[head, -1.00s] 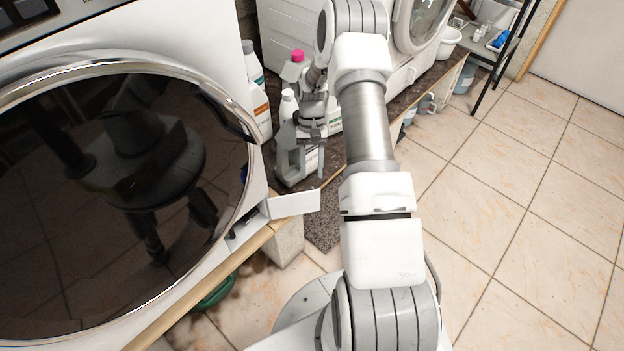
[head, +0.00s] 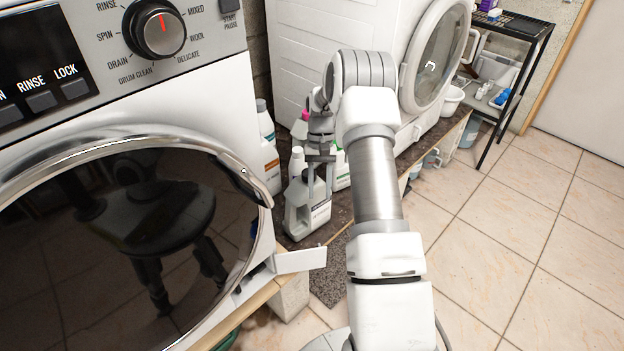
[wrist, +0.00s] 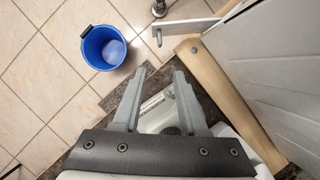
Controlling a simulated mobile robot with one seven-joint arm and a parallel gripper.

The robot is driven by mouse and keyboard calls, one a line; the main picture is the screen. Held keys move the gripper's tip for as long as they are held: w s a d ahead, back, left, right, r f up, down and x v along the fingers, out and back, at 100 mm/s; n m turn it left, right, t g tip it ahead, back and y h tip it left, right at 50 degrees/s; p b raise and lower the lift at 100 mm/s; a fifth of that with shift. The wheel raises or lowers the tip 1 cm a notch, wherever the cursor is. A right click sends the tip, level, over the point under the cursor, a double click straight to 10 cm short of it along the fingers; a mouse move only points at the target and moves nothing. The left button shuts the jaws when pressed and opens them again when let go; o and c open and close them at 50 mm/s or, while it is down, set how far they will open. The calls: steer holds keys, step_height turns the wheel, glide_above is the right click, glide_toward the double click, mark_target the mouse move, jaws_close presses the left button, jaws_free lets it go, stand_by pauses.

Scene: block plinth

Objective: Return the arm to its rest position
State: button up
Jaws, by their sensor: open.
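My arm reaches out over the strip between two white washing machines in the head view. My gripper (head: 320,180) points down with its fingers apart, just above a light grey jug (head: 307,215) with a handle. In the wrist view my gripper (wrist: 159,76) shows two grey fingers spread open. The pale jug (wrist: 158,112) with a label shows between and below them. I see nothing held; whether a finger touches the jug is hard to tell.
The near washer (head: 190,100) stands close on the left, with a small white flap (head: 300,260) sticking out. Bottles (head: 268,150) stand beside the jug. A second washer (head: 370,30) is behind my arm. A blue bucket (wrist: 104,47) stands on the tiles. The right floor is clear.

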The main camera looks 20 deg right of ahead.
steer(key=s+a+r+n+t+h, duration=0.1)
steer(key=s+a+r, duration=0.15)
steer(key=r, duration=0.55)
steer(key=s+a+r+n+t, duration=0.1)
steer(key=s+a+r+t, duration=0.15)
steer(key=r, duration=0.45)
steer(key=s+a+r+n+t+h, duration=0.15)
steer(key=a+r, duration=0.25)
steer(key=r, duration=0.4)
steer(key=s+a+r+n+t, duration=0.15)
steer(key=s+a+r, duration=0.25)
steer(key=s, duration=0.6)
steer(key=s+a+r+t, duration=0.3)
steer(key=s+r, duration=0.1)
steer(key=s, duration=0.6)
step_height(320, 180, up, 18)
steer(key=p, duration=1.9)
steer(key=shift+w, duration=0.15)
steer(key=shift+a+f+y, duration=0.15)
steer(key=shift+y, duration=0.1)
